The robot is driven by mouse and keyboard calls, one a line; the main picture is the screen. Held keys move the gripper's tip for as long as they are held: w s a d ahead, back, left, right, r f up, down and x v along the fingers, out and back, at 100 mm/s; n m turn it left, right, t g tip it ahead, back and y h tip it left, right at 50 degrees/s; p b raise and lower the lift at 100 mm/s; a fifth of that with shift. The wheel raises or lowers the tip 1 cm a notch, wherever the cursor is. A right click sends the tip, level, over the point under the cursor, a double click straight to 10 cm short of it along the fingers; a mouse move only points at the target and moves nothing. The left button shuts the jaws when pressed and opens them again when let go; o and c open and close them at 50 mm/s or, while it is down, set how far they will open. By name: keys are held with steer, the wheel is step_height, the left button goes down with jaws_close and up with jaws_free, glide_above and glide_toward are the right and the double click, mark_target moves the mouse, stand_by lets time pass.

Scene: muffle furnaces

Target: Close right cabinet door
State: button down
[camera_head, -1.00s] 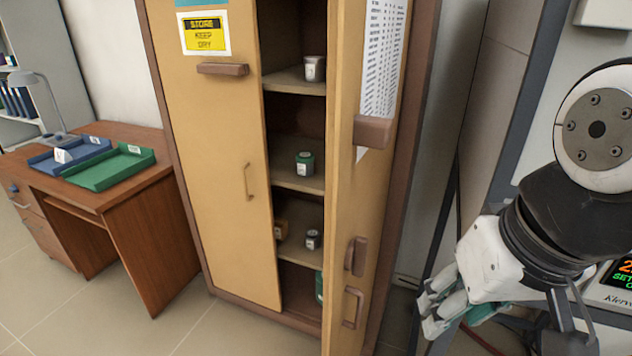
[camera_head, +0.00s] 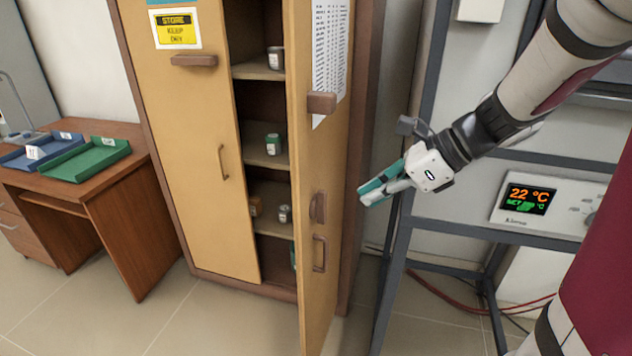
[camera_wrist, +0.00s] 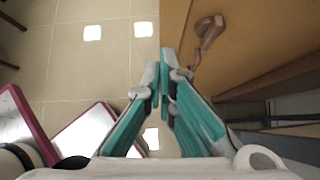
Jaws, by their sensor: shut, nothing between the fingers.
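The right cabinet door (camera_head: 328,190) stands ajar, swung out toward the viewer, with the shelves visible in the gap at its left. It is tan with brown handles and a printed sheet. The left door (camera_head: 190,130) is shut. My gripper (camera_head: 362,200) is shut and empty, to the right of the right door and apart from it in the head view. In the wrist view the closed fingertips (camera_wrist: 165,55) are beside the tan door panel (camera_wrist: 240,50), with a brown handle (camera_wrist: 208,32) to their upper right. Whether they touch the panel is unclear.
A furnace controller (camera_head: 545,202) sits on a dark metal frame (camera_head: 400,250) right of the cabinet, close to my arm. A red cable (camera_head: 450,290) lies on the floor there. A wooden desk (camera_head: 110,200) with green and blue trays stands left. Floor in front is open.

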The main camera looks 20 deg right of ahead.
steer(key=b, duration=0.1)
glide_toward(301, 221)
step_height(301, 221, down, 4)
steer(key=shift+w+a+r, duration=0.2)
steer(key=shift+w+a, duration=0.3)
steer(key=shift+a, duration=0.15)
steer(key=shift+w+a+r, duration=0.15)
steer(key=shift+w+a, duration=0.3)
steer(key=shift+a, duration=0.2)
